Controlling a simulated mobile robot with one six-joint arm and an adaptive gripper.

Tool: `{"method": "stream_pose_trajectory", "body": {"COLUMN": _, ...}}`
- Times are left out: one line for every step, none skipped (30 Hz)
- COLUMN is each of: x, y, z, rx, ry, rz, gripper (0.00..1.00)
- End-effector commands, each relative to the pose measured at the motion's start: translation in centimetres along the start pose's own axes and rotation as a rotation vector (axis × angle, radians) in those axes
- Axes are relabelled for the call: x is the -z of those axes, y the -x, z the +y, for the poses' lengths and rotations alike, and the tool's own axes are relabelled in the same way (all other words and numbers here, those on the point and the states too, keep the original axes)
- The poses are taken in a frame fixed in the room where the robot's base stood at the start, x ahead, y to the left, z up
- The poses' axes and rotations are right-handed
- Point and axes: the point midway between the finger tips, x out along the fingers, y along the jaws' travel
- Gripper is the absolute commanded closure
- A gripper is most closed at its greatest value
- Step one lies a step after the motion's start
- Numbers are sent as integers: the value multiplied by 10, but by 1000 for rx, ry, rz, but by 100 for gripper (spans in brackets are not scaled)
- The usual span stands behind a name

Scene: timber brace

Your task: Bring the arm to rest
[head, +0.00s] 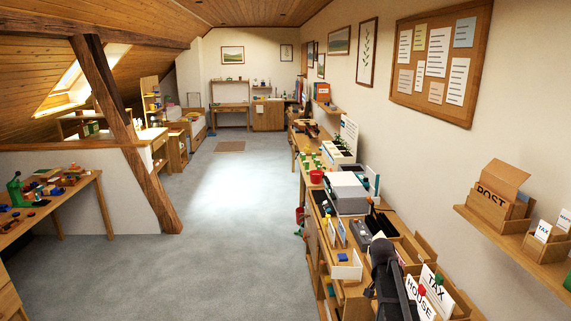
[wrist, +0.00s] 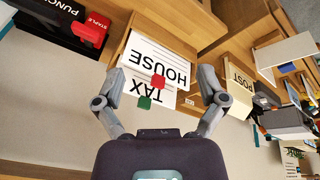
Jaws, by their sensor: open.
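My gripper (wrist: 160,78) shows in the wrist view with its two grey fingers spread wide apart and nothing held between them. In the head view, a dark part of my arm (head: 386,265) stands at the lower right, over the near end of the long bench; the fingers cannot be made out there. Beyond the fingers in the wrist view are a HOUSE card (wrist: 160,58) and a TAX card (wrist: 132,84), with a red tab (wrist: 158,82) and a green tab (wrist: 144,103). The cards stand in a wooden holder, apparently clear of the fingers.
The bench along the right wall carries a grey machine (head: 346,192), a red pot (head: 316,176) and trays. A wall shelf (head: 520,240) holds a POST box (head: 492,200). A slanted timber (head: 125,130) stands left. The carpeted floor (head: 220,220) is clear in the middle.

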Motion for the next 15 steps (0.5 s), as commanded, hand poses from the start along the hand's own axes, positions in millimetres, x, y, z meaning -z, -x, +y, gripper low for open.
{"method": "stream_pose_trajectory", "body": {"x": -34, "y": 7, "z": 6, "rx": 21, "ry": 82, "rz": -23, "gripper": 9}}
{"method": "stream_pose_trajectory", "body": {"x": -49, "y": 10, "z": 6, "rx": 34, "ry": 133, "rz": -37, "gripper": 9}}
{"method": "stream_pose_trajectory", "body": {"x": -69, "y": 14, "z": 6, "rx": 51, "ry": 199, "rz": -56, "gripper": 9}}
{"method": "stream_pose_trajectory", "body": {"x": -83, "y": 18, "z": 7, "rx": 65, "ry": 250, "rz": -68, "gripper": 9}}
{"method": "stream_pose_trajectory", "body": {"x": -98, "y": 21, "z": 8, "rx": 80, "ry": 300, "rz": -81, "gripper": 9}}
{"method": "stream_pose_trajectory", "body": {"x": -117, "y": 25, "z": 10, "rx": 100, "ry": 367, "rz": -98, "gripper": 9}}
{"method": "stream_pose_trajectory", "body": {"x": -131, "y": 28, "z": 12, "rx": 114, "ry": 417, "rz": -109, "gripper": 9}}
{"method": "stream_pose_trajectory", "body": {"x": -145, "y": 31, "z": 13, "rx": 130, "ry": 466, "rz": -120, "gripper": 9}}
{"method": "stream_pose_trajectory", "body": {"x": -161, "y": 35, "z": 16, "rx": 149, "ry": 527, "rz": -132, "gripper": 9}}
{"method": "stream_pose_trajectory", "body": {"x": -173, "y": 37, "z": 18, "rx": 164, "ry": 571, "rz": -141, "gripper": 9}}
{"method": "stream_pose_trajectory", "body": {"x": -184, "y": 40, "z": 19, "rx": 177, "ry": 613, "rz": -150, "gripper": 9}}
{"method": "stream_pose_trajectory", "body": {"x": -197, "y": 43, "z": 22, "rx": 195, "ry": 663, "rz": -160, "gripper": 9}}
{"method": "stream_pose_trajectory", "body": {"x": -205, "y": 45, "z": 23, "rx": 206, "ry": 697, "rz": -165, "gripper": 9}}
{"method": "stream_pose_trajectory", "body": {"x": -213, "y": 47, "z": 24, "rx": 218, "ry": 728, "rz": -170, "gripper": 9}}
{"method": "stream_pose_trajectory", "body": {"x": -222, "y": 49, "z": 26, "rx": 230, "ry": 763, "rz": -176, "gripper": 9}}
